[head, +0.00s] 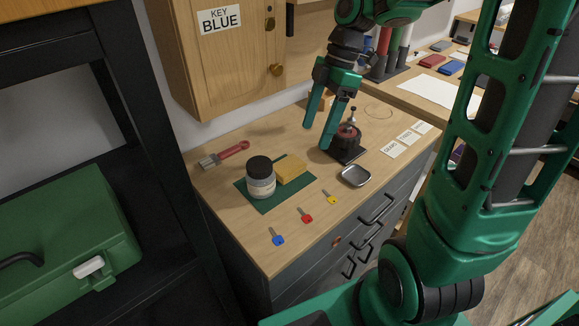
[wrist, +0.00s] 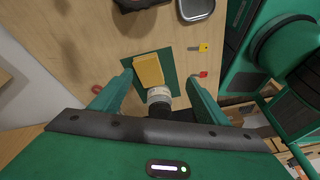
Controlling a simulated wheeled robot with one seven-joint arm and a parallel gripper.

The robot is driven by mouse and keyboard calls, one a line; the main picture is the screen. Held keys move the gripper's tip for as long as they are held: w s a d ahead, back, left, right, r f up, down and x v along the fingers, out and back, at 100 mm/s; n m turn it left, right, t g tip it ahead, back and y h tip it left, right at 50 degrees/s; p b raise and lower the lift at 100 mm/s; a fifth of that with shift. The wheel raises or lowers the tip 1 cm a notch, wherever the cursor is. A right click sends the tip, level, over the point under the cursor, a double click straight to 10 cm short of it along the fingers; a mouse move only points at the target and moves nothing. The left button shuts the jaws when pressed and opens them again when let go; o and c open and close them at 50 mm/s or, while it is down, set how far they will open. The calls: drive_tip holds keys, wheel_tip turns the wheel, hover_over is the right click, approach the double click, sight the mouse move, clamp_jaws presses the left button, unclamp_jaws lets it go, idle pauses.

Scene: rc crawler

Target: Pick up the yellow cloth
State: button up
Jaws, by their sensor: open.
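The yellow cloth (head: 291,168) looks like a folded block and lies on a dark green mat (head: 270,206) on the wooden counter. It touches or nearly touches a jar with a black lid (head: 260,180), which stands on the same mat. My gripper (head: 316,133) is open and empty, above the counter and behind the cloth to the right in the head view. In the wrist view, the cloth (wrist: 148,71) shows between the two fingertips (wrist: 159,80), farther down on the mat. The jar (wrist: 158,96) is nearer the palm there, its lid partly hidden by my gripper body.
Blue (head: 278,239), red (head: 306,216) and yellow (head: 332,198) keys lie in front. A small metal tray (head: 356,176) and a dark device (head: 346,150) stand to the right. A red-handled brush (head: 226,155) lies behind-left. A wooden cabinet (head: 235,62) hangs above.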

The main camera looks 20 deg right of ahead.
sight(289, 163)
drive_tip(key=a+f+n, duration=0.1)
drive_tip(key=a+f, duration=0.1)
drive_tip(key=f, duration=0.1)
drive_tip(key=w+a+f+n, duration=0.1)
drive_tip(key=a+f+n, duration=0.1)
drive_tip(key=f, duration=0.2)
drive_tip(key=w+a+f+n, duration=0.1)
drive_tip(key=a+f, duration=0.1)
drive_tip(key=f, duration=0.1)
drive_tip(key=shift+a+f+n+g+y, duration=0.2)
drive_tip(key=shift+n+g+y, duration=0.1)
drive_tip(key=shift+y, duration=0.1)
drive_tip(key=shift+c, duration=0.6)
drive_tip(key=shift+d, duration=0.1)
drive_tip(key=c, duration=1)
